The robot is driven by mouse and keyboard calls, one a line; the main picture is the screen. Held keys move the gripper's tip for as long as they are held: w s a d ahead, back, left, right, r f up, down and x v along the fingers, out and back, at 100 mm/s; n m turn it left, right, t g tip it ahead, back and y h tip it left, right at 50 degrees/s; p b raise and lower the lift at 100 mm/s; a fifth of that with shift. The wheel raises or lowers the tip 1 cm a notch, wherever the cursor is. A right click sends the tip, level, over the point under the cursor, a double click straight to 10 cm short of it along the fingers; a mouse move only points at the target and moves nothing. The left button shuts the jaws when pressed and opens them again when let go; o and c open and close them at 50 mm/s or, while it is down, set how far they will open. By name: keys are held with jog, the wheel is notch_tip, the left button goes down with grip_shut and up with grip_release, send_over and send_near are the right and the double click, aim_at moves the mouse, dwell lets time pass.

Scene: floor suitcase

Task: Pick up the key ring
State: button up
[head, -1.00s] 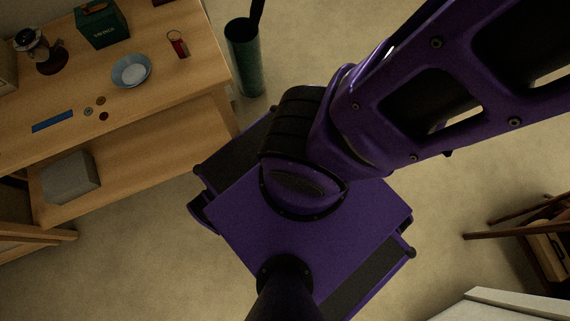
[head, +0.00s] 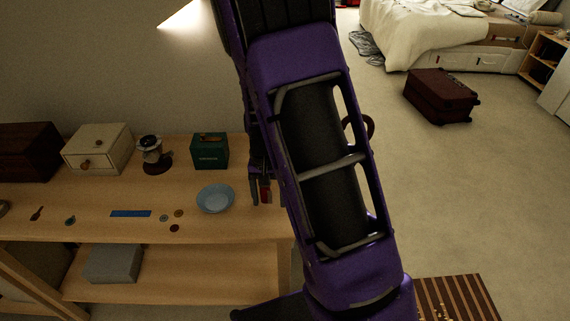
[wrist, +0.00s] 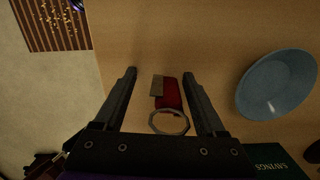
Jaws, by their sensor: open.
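The key ring (wrist: 168,100) has a red tag, a metal ring and a small brownish piece beside the tag. In the wrist view it lies on the wooden table between the two open fingers of my gripper (wrist: 160,80), with a gap on each side. I cannot tell the height of the fingers above the table. In the head view my gripper (head: 261,192) is at the table's right end, and a bit of the red key ring (head: 265,191) shows beside it, partly hidden by my arm.
A blue bowl (head: 215,199) stands left of the key ring, and a green savings box (head: 210,151) is behind it. The table's edge is close to the key ring.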

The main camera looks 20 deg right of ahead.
jog(key=shift+w+a+r+t, duration=0.2)
jog(key=shift+w+r+t, duration=0.15)
jog(key=shift+w, duration=0.2)
jog(key=shift+s+r, duration=0.15)
jog(key=shift+s, duration=0.2)
jog(key=shift+w+f, duration=0.2)
jog(key=shift+w, duration=0.1)
jog(key=shift+c, duration=1.2)
jog(key=shift+r, duration=0.15)
grip_shut()
jog(key=shift+a, duration=0.1)
jog(key=shift+r, duration=0.15)
notch_tip(320, 180, up, 10)
jog(key=shift+f+p, duration=0.1)
jog(key=shift+p, duration=0.8)
